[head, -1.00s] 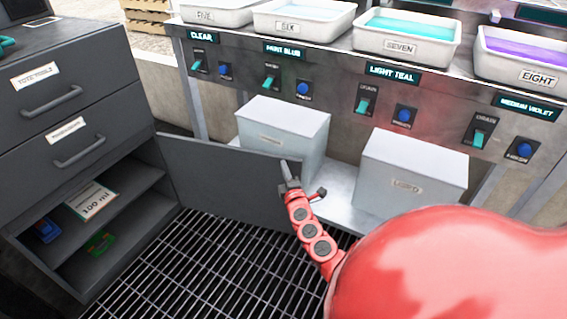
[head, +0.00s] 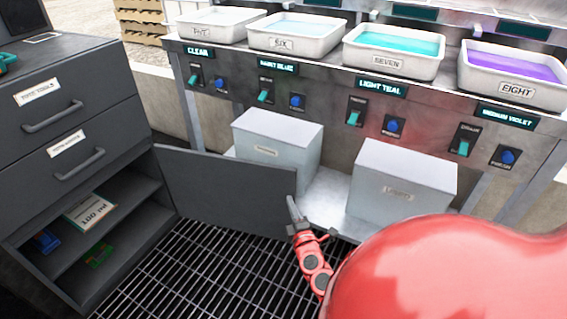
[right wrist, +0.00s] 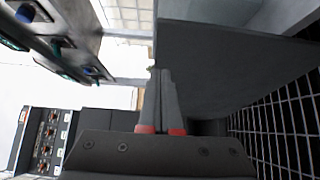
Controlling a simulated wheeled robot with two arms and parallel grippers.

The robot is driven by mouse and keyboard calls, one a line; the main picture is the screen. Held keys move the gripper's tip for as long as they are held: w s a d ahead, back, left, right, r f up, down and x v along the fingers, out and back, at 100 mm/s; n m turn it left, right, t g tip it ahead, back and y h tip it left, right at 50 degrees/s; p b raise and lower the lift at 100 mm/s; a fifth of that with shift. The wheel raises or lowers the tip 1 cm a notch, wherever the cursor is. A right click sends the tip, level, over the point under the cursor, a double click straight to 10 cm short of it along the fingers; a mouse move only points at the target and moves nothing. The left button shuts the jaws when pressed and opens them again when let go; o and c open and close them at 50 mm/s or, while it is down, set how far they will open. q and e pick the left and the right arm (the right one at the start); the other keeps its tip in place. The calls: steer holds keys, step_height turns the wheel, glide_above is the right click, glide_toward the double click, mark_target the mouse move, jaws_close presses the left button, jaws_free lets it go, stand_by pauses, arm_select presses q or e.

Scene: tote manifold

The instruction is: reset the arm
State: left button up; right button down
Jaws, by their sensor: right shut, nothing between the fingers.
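My right gripper (head: 292,208) is at the end of my red arm in the head view, in front of the free edge of the open dark cabinet door (head: 225,188). Its fingers are together with nothing between them. In the right wrist view the closed fingers (right wrist: 163,100) point forward, with the dark door panel (right wrist: 225,65) close by on the right; I cannot tell whether they touch it. My left gripper is in neither view.
The dark cabinet (head: 75,130) stands at left, its lower shelves open, holding a labelled white item (head: 90,211). A metal bench with tubs of liquid (head: 395,48), switches and blue buttons stands behind. Two grey boxes (head: 405,182) sit on its lower shelf. Metal grating (head: 190,265) covers the floor.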

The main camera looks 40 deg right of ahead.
steer(key=shift+s+a, duration=0.1)
steer(key=shift+s, duration=0.35)
